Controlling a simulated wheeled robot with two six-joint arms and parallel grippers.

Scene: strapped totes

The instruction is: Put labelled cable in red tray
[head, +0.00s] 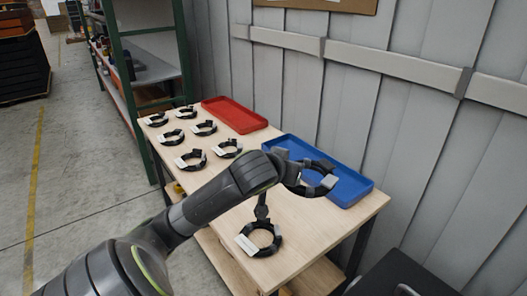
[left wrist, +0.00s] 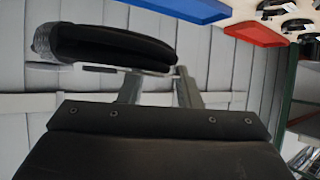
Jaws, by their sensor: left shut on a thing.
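My left gripper (head: 296,170) is shut on a black coiled cable (head: 317,191) and holds it in the air in front of the blue tray in the head view. A pale grey patch shows on the coil; I cannot tell whether it is a label. In the left wrist view the coil (left wrist: 110,46) sits at the fingertips (left wrist: 158,73), with a grey wrapped part at its left end. The red tray (head: 234,115) lies empty at the table's back edge. My right gripper is not in view.
A blue tray (head: 346,187) stands right of the red one. Several black coils with white tags, such as the near coil (head: 271,248), lie on the wooden table (head: 305,229). A grey wall (head: 400,120) stands behind, a green-framed shelf (head: 152,45) at back left.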

